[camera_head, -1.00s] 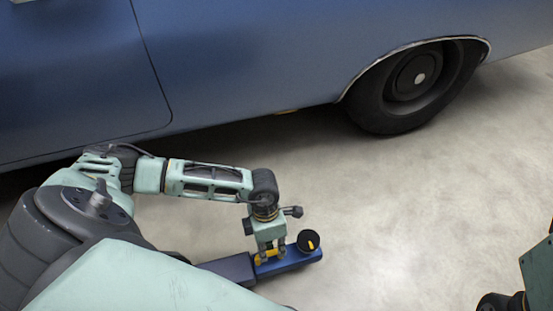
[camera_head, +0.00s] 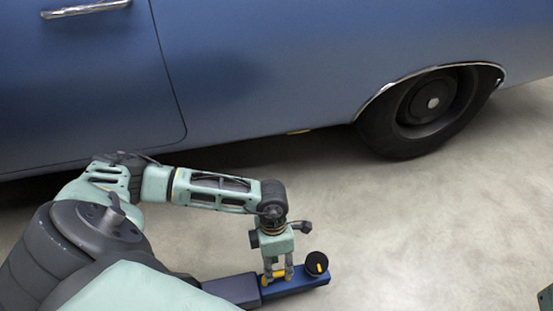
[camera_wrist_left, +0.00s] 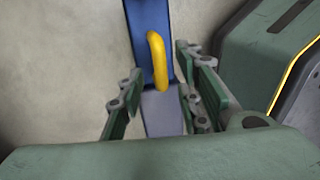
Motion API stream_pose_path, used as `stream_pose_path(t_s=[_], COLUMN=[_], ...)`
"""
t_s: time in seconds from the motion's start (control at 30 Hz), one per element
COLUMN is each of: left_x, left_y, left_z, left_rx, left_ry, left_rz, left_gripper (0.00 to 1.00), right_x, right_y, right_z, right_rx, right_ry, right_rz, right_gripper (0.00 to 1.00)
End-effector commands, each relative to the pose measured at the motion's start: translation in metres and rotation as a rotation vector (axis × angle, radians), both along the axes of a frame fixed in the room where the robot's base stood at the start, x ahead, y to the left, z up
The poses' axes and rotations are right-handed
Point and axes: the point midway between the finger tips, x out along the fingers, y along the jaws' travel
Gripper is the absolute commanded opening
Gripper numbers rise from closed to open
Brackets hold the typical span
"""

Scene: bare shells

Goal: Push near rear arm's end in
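The rear arm is a bar lying low over the floor, with a blue end section (camera_head: 300,283) and a grey-blue section (camera_head: 232,289) behind it. A round black pad (camera_head: 316,263) with a yellow mark sits on its outer end. My left gripper (camera_head: 277,276) points down over the blue section at a yellow handle (camera_head: 266,279). In the left wrist view, the yellow handle (camera_wrist_left: 156,58) stands up from the blue bar (camera_wrist_left: 136,45), ahead of the two spread fingers (camera_wrist_left: 158,95). Whether they touch it is unclear. My right gripper is not seen.
A blue car (camera_head: 260,70) fills the back, its rear wheel (camera_head: 425,110) at the right. The floor (camera_head: 430,230) between the pad and the wheel is bare. My own body covers the lower left.

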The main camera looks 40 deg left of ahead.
Motion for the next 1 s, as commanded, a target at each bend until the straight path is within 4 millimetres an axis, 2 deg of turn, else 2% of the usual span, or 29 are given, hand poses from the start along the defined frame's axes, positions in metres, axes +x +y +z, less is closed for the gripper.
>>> stream_pose_path(t_s=[0.2,0.4,0.6,1.0], left_x=[0.007,0.01,0.011,0.011], left_y=[0.008,0.013,0.015,0.015], left_z=[0.048,0.08,0.091,0.092], left_rx=[0.001,0.001,0.001,0.001], left_ry=[-0.005,-0.002,0.001,0.001], left_rz=[0.0,0.001,0.001,0.001], left_gripper=[0.32,0.32,0.32,0.32], right_x=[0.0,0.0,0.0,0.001], right_y=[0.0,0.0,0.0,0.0], right_z=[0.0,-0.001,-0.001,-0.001], right_rx=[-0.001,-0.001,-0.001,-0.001], right_ry=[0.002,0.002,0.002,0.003], right_rz=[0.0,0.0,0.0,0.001], right_gripper=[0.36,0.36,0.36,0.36])
